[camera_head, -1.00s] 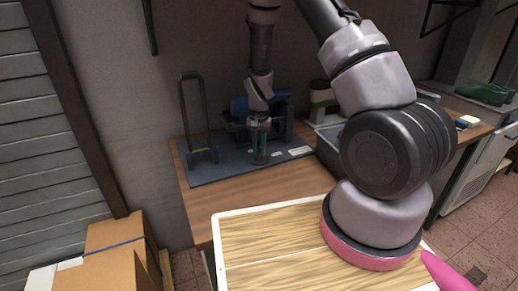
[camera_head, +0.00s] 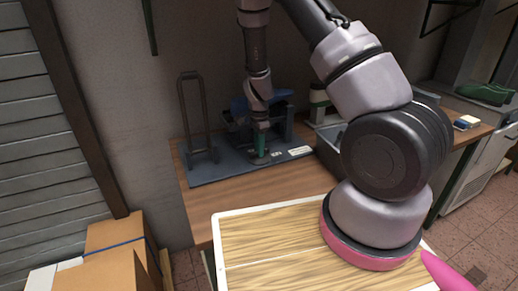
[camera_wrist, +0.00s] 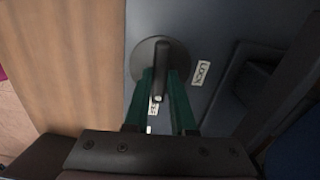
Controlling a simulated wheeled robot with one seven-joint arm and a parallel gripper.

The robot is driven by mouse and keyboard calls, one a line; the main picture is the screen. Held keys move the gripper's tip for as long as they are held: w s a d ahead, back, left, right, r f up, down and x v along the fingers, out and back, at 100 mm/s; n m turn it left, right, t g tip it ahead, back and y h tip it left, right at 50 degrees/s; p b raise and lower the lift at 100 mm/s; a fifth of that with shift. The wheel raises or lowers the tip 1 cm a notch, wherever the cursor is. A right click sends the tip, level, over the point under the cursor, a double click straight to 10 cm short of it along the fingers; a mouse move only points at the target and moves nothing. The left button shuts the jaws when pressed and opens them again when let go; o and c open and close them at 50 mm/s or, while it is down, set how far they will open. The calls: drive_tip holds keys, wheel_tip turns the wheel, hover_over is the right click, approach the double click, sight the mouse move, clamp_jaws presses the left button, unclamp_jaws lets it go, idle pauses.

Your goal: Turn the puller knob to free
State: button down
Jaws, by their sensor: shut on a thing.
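The puller knob shows in the wrist view as a dark bar handle (camera_wrist: 160,80) on a round grey disc (camera_wrist: 142,60), set in a grey base plate. My gripper (camera_wrist: 162,82) has green fingers, shut on the knob's bar from both sides. A "LOCK" label (camera_wrist: 201,73) sits right of the disc. A second white label (camera_wrist: 154,106) below the disc is partly hidden by the fingers. In the head view my gripper (camera_head: 261,143) reaches down to the front of the puller's base plate (camera_head: 215,172); the knob itself is hard to make out there.
A tall dark frame handle (camera_head: 197,110) stands on the plate's left. A grey bin (camera_head: 330,142) is to the right. The wooden bench (camera_head: 240,192) is clear in front. Cardboard boxes (camera_head: 115,250) stand at lower left.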

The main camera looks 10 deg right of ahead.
drive_tip(key=shift+m, duration=0.5)
drive_tip(key=c, duration=0.7)
unclamp_jaws()
drive_tip(key=shift+c, duration=0.2)
drive_tip(key=shift+r, duration=0.1)
wheel_tip(320, 180, up, 11)
